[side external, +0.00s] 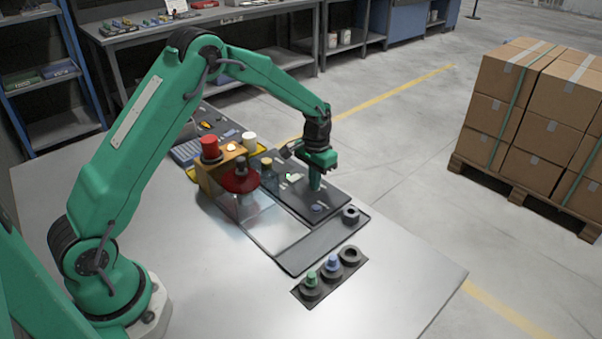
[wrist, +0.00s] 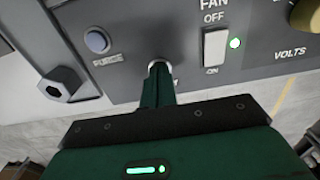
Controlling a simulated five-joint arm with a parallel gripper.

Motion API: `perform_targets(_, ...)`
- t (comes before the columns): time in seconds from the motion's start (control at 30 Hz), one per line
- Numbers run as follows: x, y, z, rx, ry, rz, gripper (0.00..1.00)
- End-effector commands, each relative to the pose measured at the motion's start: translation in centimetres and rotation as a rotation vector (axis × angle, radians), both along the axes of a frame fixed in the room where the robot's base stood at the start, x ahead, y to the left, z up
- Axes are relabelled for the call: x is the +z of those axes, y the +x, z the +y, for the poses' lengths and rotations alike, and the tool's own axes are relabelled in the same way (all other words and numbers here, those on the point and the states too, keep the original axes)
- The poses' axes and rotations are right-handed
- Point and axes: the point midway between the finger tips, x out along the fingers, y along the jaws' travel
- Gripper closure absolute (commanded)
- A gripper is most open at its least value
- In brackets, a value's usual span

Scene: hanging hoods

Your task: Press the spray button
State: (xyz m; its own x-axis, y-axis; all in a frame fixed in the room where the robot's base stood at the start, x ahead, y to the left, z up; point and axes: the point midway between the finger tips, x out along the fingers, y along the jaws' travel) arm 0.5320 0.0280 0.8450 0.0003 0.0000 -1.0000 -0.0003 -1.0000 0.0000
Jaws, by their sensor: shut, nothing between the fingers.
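My gripper (side external: 316,187) is shut and empty, its fingers pointing down at a dark control panel (side external: 327,200). In the wrist view the shut fingertips (wrist: 160,68) lie over a round spot with a light metal ring, between the blue PURGE button (wrist: 97,40) and the white FAN switch (wrist: 215,46). The fingers hide most of that spot and some lettering below it, so I cannot read a SPRAY label. Whether the tips touch or press anything is unclear. The blue button (side external: 317,208) also shows in the side view, just in front of the fingers.
A hex nut-like fitting (side external: 351,214) sits at the panel's near right corner. A black strip (side external: 337,282) with round holders lies in front. The table's right front is clear.

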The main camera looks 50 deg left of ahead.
Motion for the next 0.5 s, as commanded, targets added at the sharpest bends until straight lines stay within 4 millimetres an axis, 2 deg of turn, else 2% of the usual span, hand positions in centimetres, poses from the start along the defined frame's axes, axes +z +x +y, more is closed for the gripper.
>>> perform_targets(0.17,0.6,0.0,0.0,0.000,0.000,0.000,1.00)
perform_targets(0.5,3.0,0.0,0.0,0.000,0.000,-0.001,1.00)
